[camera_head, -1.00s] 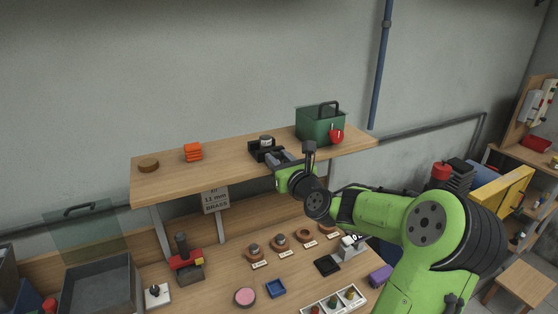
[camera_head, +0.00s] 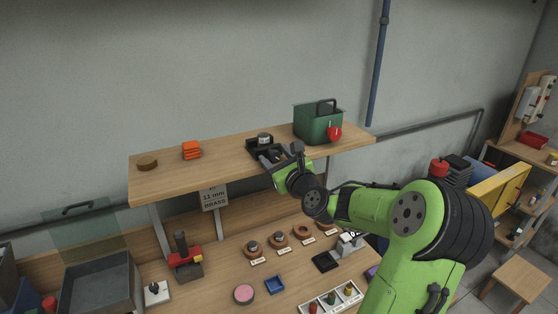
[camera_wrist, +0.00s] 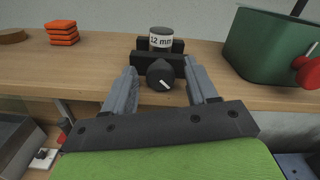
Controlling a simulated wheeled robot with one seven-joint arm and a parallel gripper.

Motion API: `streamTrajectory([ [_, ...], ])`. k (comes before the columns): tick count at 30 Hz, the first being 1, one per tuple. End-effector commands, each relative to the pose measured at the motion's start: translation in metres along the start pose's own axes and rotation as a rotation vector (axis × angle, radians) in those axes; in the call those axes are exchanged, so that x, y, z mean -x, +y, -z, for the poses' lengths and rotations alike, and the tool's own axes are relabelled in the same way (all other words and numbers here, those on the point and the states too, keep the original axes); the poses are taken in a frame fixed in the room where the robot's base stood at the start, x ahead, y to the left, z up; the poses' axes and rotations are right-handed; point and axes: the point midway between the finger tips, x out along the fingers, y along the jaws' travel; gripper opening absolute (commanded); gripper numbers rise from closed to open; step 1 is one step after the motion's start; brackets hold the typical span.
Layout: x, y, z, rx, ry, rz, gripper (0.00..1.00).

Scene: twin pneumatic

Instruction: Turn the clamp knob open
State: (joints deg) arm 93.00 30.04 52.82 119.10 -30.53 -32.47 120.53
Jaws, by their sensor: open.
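The clamp (camera_head: 256,148) is a black block fixture on the wooden shelf, with a grey cylinder (camera_wrist: 160,38) marked "12 mm" standing in it. Its round black clamp knob (camera_wrist: 160,74) faces me in the wrist view, with a white pointer line slanting down to the right. My gripper (camera_wrist: 168,80) is open, its two grey fingers on either side of the knob with gaps visible. In the head view my gripper (camera_head: 272,156) is at the shelf's front edge by the clamp and hides the knob.
On the shelf (camera_head: 220,165), a green box with a red padlock (camera_head: 318,122) stands to the right. Orange blocks (camera_head: 191,150) and a brown disc (camera_head: 147,163) lie to the left.

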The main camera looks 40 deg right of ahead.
Motion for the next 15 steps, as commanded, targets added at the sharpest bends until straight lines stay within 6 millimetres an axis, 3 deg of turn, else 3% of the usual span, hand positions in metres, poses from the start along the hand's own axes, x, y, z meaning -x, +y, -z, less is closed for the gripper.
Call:
streamTrajectory([
  [5,0.025,-0.002,0.002,0.003,0.005,0.005,0.58],
  [15,0.121,-0.002,0.003,-0.002,0.009,0.007,0.58],
])
